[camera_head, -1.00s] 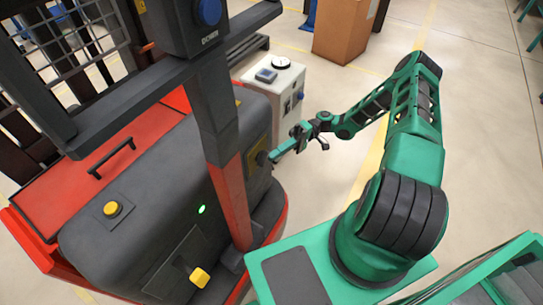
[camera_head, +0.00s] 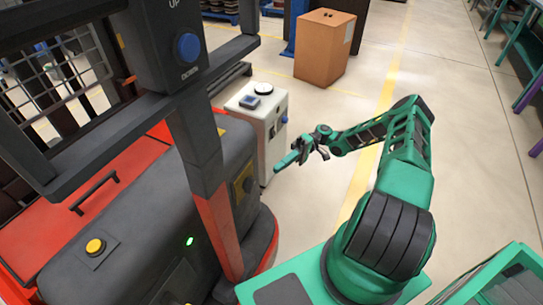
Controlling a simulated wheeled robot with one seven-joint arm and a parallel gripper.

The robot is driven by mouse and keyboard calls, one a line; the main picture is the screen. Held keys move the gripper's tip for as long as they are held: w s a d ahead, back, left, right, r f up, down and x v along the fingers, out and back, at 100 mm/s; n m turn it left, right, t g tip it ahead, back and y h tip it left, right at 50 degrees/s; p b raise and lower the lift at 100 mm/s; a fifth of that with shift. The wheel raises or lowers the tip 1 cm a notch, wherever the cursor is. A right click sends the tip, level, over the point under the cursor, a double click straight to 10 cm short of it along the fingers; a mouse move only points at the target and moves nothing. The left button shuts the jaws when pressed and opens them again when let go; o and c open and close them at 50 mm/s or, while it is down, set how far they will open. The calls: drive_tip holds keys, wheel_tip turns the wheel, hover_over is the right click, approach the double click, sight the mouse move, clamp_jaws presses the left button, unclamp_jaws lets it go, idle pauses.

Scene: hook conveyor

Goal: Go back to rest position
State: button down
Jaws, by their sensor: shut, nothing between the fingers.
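My arm is green and black and rises from my green base at the lower right. It bends at a raised elbow and reaches left. My gripper (camera_head: 281,164) is at its end, small in the view, shut and empty.
The machine's dark post (camera_head: 200,150) with a blue button (camera_head: 187,47) stands close on the left. A brown box (camera_head: 325,47) is on the floor behind. Green benches (camera_head: 515,45) line the far right. The floor (camera_head: 460,150) right of my arm is clear.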

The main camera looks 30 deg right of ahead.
drive_tip(key=shift+r, duration=0.1)
drive_tip(key=s+d+r+m+h, duration=0.25)
drive_tip(key=s+r+h, duration=0.35)
drive_tip(key=r, duration=0.4)
drive_tip(key=s+d+r+m+h, duration=0.1)
drive_tip(key=s+r+m+h, duration=0.35)
drive_tip(key=r+h, duration=0.4)
drive_tip(key=s+d+r+m+t+h, duration=0.1)
drive_tip(key=s+r+m+t, duration=0.1)
drive_tip(key=s+r, duration=0.3)
drive_tip(key=s+d+r+m+t+h, duration=0.1)
drive_tip(key=s+r, duration=0.5)
drive_tip(key=s, duration=0.6)
drive_tip(key=shift+d+r+m+t+h, duration=0.3)
drive_tip(key=shift+d+m+t, duration=0.4)
drive_tip(key=shift+t, duration=0.6)
drive_tip(key=shift+s, duration=0.1)
